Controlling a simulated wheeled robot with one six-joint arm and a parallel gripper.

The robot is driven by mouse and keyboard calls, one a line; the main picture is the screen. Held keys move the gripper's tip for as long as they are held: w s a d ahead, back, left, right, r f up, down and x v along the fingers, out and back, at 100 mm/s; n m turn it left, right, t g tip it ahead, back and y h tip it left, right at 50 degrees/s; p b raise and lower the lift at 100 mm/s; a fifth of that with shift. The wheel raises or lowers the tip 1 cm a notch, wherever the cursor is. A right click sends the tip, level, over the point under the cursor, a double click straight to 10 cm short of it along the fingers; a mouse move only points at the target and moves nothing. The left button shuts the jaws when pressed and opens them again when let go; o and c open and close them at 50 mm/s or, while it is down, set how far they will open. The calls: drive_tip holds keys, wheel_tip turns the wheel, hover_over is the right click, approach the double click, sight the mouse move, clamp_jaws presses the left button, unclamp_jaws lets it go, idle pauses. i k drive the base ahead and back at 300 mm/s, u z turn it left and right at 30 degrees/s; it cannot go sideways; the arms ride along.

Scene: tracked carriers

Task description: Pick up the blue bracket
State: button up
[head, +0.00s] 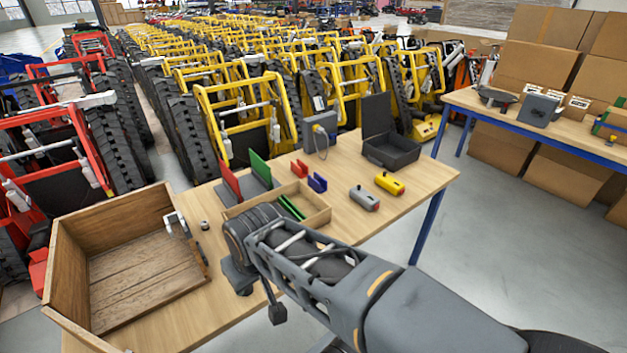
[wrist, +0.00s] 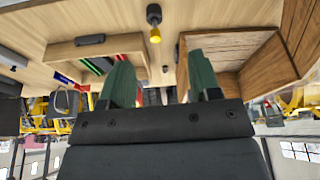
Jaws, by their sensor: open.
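The blue bracket (head: 317,183) is a small U-shaped piece standing on the wooden table, just right of the shallow wooden tray and in front of the red bracket (head: 300,169). In the wrist view a small blue patch (wrist: 62,77) shows at the left beyond the tray; I cannot tell for sure that it is the bracket. My gripper (wrist: 158,57) is open, with two green fingers and nothing between them. In the head view my arm hides the gripper, which is near the table's front, apart from the bracket.
A shallow tray (head: 318,216) with green pieces lies beside the bracket. A large wooden crate (head: 78,222) stands at left.

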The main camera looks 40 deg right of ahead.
sight(317, 183)
drive_tip(key=z, duration=0.75)
drive_tip(key=k, duration=0.35)
drive_tip(key=z, duration=0.45)
drive_tip(key=i, duration=0.45)
drive_tip(key=z, duration=1.6)
drive_tip(key=i, duration=1.35)
drive_tip(key=u, duration=2.6)
